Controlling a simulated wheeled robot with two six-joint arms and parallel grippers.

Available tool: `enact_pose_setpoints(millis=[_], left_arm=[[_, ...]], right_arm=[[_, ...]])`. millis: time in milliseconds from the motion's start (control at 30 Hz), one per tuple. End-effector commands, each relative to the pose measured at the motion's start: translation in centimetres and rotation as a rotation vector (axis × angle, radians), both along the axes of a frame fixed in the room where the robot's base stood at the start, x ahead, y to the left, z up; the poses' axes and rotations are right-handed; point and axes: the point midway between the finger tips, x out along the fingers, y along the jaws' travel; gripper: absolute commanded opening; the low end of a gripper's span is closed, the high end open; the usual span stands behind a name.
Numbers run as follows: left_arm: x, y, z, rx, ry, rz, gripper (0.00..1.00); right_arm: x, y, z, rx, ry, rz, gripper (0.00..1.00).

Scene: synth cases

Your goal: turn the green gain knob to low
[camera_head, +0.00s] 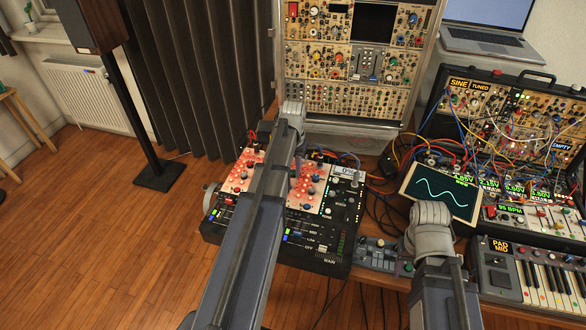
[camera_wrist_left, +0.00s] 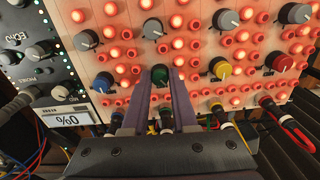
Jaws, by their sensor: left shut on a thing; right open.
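The green knob (camera_wrist_left: 160,74) sits on the pale panel with red-lit buttons (camera_wrist_left: 118,72) in the left wrist view. My left gripper (camera_wrist_left: 160,84) has one finger on each side of this knob and is shut on it. A small light pointer mark shows on the knob's top, but its exact setting is hard to read. In the head view my left arm reaches over the red-lit panel (camera_head: 240,178) and hides the green knob. My right arm comes in at the lower right, and its gripper does not show.
A yellow knob (camera_wrist_left: 220,68), a red knob (camera_wrist_left: 279,62) and a grey knob (camera_wrist_left: 153,28) stand around the green one. Cable plugs line the panel edge beside my fingers. A small screen (camera_head: 441,190) and a keyboard (camera_head: 535,270) stand to the right.

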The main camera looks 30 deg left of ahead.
Motion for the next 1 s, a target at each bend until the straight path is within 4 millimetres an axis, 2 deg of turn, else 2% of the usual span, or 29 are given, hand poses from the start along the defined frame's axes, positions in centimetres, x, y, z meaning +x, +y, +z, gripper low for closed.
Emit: enact_pose_setpoints(millis=[200, 500, 1000], left_arm=[[0.00, 0.00, 0.00, 0.000, 0.000, 0.181, 0.00], [-0.01, 0.00, 0.00, 0.000, 0.000, 0.360, 0.00], [0.00, 0.00, 0.00, 0.000, 0.000, 0.452, 0.00]], right_arm=[[0.00, 0.00, 0.00, 0.000, 0.000, 0.000, 0.50], [0.00, 0.00, 0.00, 0.000, 0.000, 0.000, 0.50], [0.00, 0.00, 0.00, 0.000, 0.000, 0.000, 0.50]])
